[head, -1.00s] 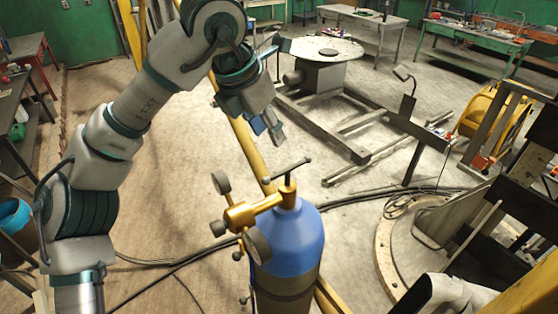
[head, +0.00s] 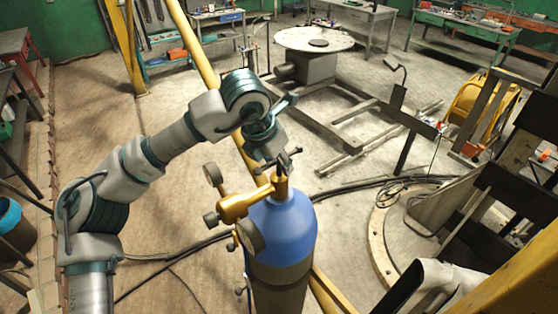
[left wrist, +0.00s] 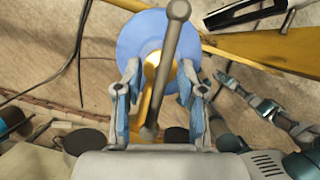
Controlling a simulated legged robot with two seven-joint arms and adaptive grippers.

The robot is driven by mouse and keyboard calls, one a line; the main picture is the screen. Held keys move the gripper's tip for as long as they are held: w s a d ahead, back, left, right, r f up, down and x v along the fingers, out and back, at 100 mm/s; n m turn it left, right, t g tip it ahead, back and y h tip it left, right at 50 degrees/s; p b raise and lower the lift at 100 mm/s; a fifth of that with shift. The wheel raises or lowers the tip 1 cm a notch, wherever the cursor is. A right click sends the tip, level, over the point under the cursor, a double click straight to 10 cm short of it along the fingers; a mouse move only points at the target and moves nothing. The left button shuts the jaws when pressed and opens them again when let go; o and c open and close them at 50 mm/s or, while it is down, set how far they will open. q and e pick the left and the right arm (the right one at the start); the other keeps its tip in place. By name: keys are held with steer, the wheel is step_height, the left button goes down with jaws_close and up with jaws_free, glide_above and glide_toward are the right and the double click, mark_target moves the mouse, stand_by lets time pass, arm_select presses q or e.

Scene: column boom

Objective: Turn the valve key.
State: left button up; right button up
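The valve key is a dark T-shaped bar (head: 290,158) on the brass valve (head: 245,203) at the top of a blue gas cylinder (head: 285,232). In the left wrist view the key's bar (left wrist: 167,65), with a round knob at its end, runs between the fingers, above the blue cylinder top (left wrist: 136,38). My left gripper (left wrist: 158,92) is open, one finger on each side of the bar; I see no clear contact. In the head view the left gripper (head: 275,153) is at the key, its fingertips partly hidden. A grey and teal arm shows small at the right of the wrist view; its fingers are unclear.
Yellow bars run behind and below the cylinder. Black hoses (head: 365,190) lie on the floor. A round-topped stand (head: 313,40) is at the back. Dark metal framework fills the right side.

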arm_select(q)
steer(key=shift+w+d+f, duration=0.15)
steer(key=shift+d+f, duration=0.05)
steer(key=shift+f, duration=0.35)
steer(key=shift+c, duration=0.2)
jaws_close()
steer(key=shift+r+m+g+h+p, duration=0.1)
steer(key=shift+m+g+h+p, duration=0.3)
steer(key=shift+m, duration=1)
steer(key=shift+m+g+h+p, duration=0.2)
steer(key=shift+m+g+p, duration=0.3)
steer(key=shift+m, duration=0.9)
steer(key=shift+m+g+h, duration=0.3)
steer(key=shift+m+g, duration=0.5)
steer(key=shift+m, duration=1.6)
steer(key=shift+o, duration=0.2)
jaws_free()
steer(key=shift+w, duration=0.1)
